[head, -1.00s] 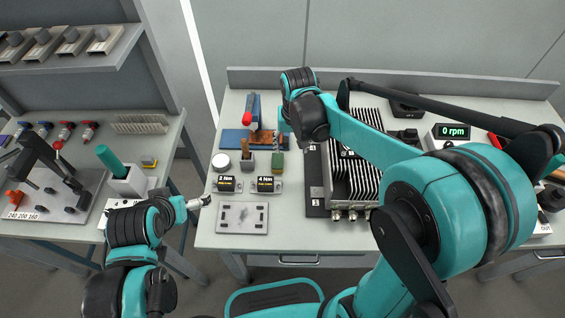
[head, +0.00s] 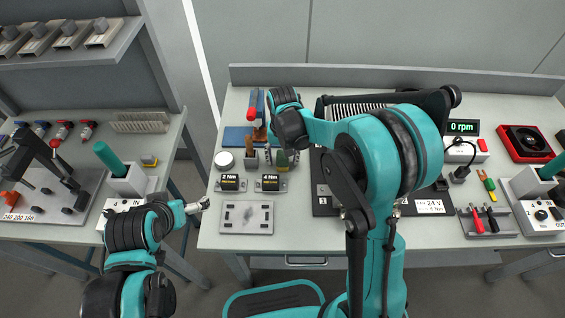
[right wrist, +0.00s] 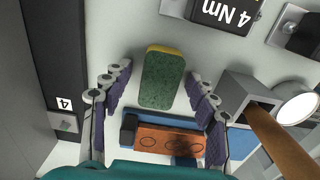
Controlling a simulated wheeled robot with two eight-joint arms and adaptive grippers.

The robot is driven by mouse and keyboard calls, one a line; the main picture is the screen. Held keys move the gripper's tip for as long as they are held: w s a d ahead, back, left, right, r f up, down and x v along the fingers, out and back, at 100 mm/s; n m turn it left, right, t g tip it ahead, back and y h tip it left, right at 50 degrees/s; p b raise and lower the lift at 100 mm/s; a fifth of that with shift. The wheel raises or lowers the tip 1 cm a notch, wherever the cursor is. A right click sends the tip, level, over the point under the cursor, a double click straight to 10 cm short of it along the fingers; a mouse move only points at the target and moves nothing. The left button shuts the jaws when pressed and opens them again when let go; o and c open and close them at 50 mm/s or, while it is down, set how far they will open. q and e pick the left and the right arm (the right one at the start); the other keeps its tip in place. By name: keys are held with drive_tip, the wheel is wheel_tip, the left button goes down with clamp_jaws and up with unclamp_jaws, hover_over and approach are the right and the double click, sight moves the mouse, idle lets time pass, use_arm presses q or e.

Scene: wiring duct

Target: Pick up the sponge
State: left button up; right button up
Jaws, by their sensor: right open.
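The sponge (head: 282,159), green with a yellow edge, lies on the bench behind the two 4 Nm and 2 Nm labelled blocks, partly hidden by my right gripper in the head view. In the right wrist view the sponge (right wrist: 162,82) shows plainly between the fingers. My right gripper (head: 281,154) is open over it, pointing down. In the wrist view its purple-padded fingers (right wrist: 158,88) stand on either side of the sponge, with a gap on each side. My left gripper (head: 203,203) is far to the left by the bench edge, too small to judge.
A wooden-handled tool in a grey holder (right wrist: 251,92) stands close beside the fingers. A blue tray with an orange block (right wrist: 168,141) also lies near. The labelled blocks (head: 231,183) and a grey plate (head: 246,217) lie in front. A black finned unit (head: 330,203) is to the right.

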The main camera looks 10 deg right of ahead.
sight(283, 158)
drive_tip(key=shift+r, duration=0.1)
drive_tip(key=shift+c, duration=0.9)
drive_tip(key=c, duration=0.6)
wheel_tip(283, 158, up, 10)
drive_tip(key=p, duration=0.3)
drive_tip(key=shift+p, duration=0.4)
drive_tip(key=shift+c, duration=0.2)
drive_tip(key=c, duration=0.3)
